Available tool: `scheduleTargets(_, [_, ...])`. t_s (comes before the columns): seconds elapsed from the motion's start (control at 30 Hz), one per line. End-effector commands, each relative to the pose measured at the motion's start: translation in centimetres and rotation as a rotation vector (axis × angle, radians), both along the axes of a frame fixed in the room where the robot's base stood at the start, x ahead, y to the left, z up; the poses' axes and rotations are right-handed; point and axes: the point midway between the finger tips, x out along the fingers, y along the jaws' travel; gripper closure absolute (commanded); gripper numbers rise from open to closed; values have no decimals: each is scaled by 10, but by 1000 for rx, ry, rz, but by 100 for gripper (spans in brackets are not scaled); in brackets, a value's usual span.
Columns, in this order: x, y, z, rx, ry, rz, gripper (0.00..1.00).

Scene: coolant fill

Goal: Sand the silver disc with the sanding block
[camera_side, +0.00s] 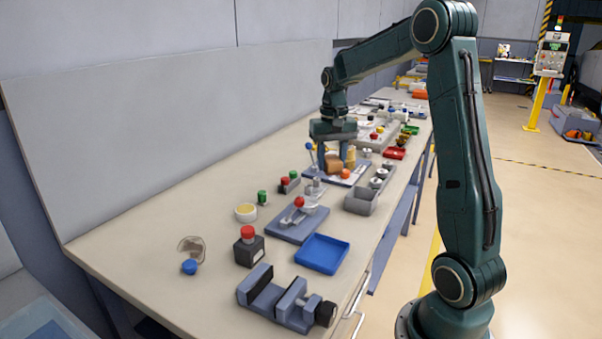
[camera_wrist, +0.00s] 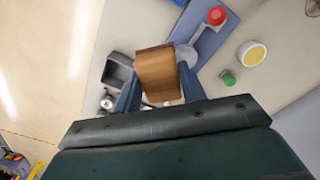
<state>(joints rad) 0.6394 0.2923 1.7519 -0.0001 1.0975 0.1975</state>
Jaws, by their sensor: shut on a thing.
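My gripper (camera_side: 334,165) is shut on a brown sanding block (camera_side: 332,162), above the middle of the bench. In the wrist view the sanding block (camera_wrist: 157,76) sits between the two fingers, with a curved tan face and a darker far edge. A round silver disc (camera_wrist: 187,54) shows just right of the block in the wrist view, at the end of a blue-grey plate with a red knob. The block hides part of what lies beneath it. I cannot make out the disc clearly in the side view, nor the block's height above the bench.
The blue-grey plate (camera_side: 287,232) stands in front of my gripper. Nearby are a blue tray (camera_side: 322,252), a grey bin (camera_side: 360,202), a yellow-topped round pot (camera_side: 246,212), a green-capped item (camera_side: 262,197) and a vise (camera_side: 287,302).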

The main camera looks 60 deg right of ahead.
Motion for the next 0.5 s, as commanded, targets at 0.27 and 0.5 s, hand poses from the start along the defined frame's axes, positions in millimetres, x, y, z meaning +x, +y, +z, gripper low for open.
scheduleTargets(0.27, [14, -7, -14, 2, 1, 309, 78])
scheduleTargets(0.5, [26, -12, -26, 0, 0, 574, 78])
